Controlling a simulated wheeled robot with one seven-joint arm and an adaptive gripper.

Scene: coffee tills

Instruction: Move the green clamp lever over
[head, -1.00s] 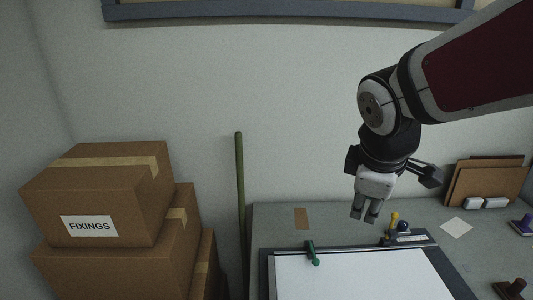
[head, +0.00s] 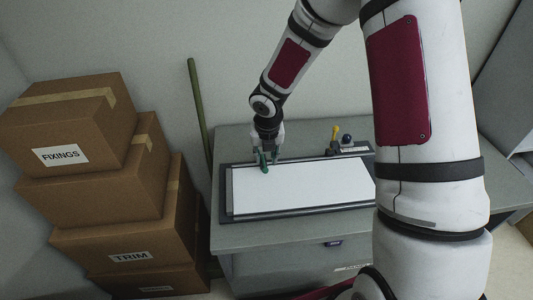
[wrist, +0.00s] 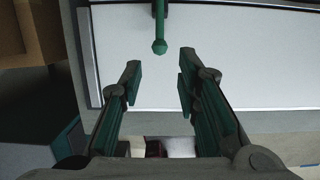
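The green clamp lever (head: 264,163) is at the back left of the white board (head: 310,183) in its dark frame. My gripper (head: 265,156) is right by the lever in the head view and partly overlaps it. In the wrist view the lever (wrist: 160,28) points down the picture, with its round knob just beyond the fingertips and between their lines. My gripper (wrist: 158,76) is open there, with green pads inside both fingers and nothing between the tips. I cannot tell the height gap between fingers and knob.
A yellow-knobbed lever (head: 335,133) and a dark round knob (head: 347,139) stand at the board's back right. A stack of cardboard boxes (head: 110,190) and a green pole (head: 199,105) are left of the grey bench (head: 229,147). My arm hides the bench's right part.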

